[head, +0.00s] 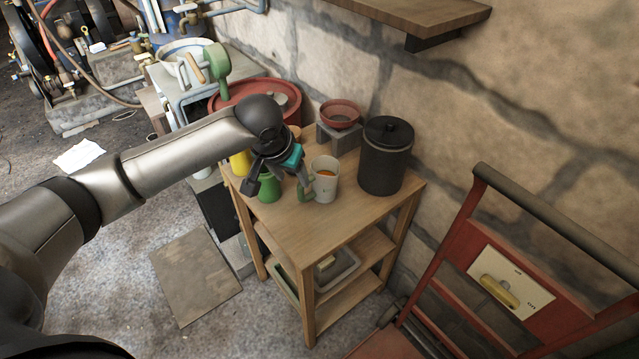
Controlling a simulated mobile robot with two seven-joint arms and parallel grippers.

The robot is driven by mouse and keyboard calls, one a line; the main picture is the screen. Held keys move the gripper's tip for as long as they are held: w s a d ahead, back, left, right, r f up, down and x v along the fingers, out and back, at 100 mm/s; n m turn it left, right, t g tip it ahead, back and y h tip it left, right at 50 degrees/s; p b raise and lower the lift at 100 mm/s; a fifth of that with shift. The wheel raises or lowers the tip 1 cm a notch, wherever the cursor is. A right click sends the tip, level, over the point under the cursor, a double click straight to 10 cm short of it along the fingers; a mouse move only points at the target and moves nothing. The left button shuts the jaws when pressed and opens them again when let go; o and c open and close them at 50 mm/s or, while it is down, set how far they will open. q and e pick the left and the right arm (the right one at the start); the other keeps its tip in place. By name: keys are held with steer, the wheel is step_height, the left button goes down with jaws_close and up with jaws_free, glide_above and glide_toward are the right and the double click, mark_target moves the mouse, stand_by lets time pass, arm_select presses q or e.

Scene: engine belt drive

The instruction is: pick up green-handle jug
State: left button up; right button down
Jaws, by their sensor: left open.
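A green vessel (268,189) shows behind or between the fingers, partly hidden. My right gripper is not in view.
On the wooden table (350,221), a dark lidded canister (385,158) stands right of the jug. A red bowl (340,113) on a grey block is behind. A yellow item (239,163) is left. A red hand truck (455,245) stands at right. The table's front is clear.

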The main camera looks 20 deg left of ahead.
mark_target(298, 190)
arm_select(q)
steer(key=b+x, duration=0.1)
steer(key=x, duration=0.2)
steer(key=b+x, duration=0.1)
steer(key=x, duration=0.2)
steer(key=b+x, duration=0.1)
steer(key=x, duration=0.2)
steer(key=shift+w+a, duration=0.35)
steer(key=shift+a, duration=0.05)
steer(key=shift+w+f+b, duration=0.25)
steer(key=shift+f+b, duration=0.35)
steer(key=shift+f, duration=0.1)
steer(key=b+x, duration=0.2)
steer(key=x, duration=0.2)
steer(key=shift+w+d, duration=0.1)
steer(key=shift+w, duration=0.05)
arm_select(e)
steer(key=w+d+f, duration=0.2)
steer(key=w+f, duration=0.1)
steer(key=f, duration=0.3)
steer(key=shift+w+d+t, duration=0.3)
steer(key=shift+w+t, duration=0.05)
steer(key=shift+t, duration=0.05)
arm_select(q)
steer(key=shift+c, duration=0.4)
jaws_close()
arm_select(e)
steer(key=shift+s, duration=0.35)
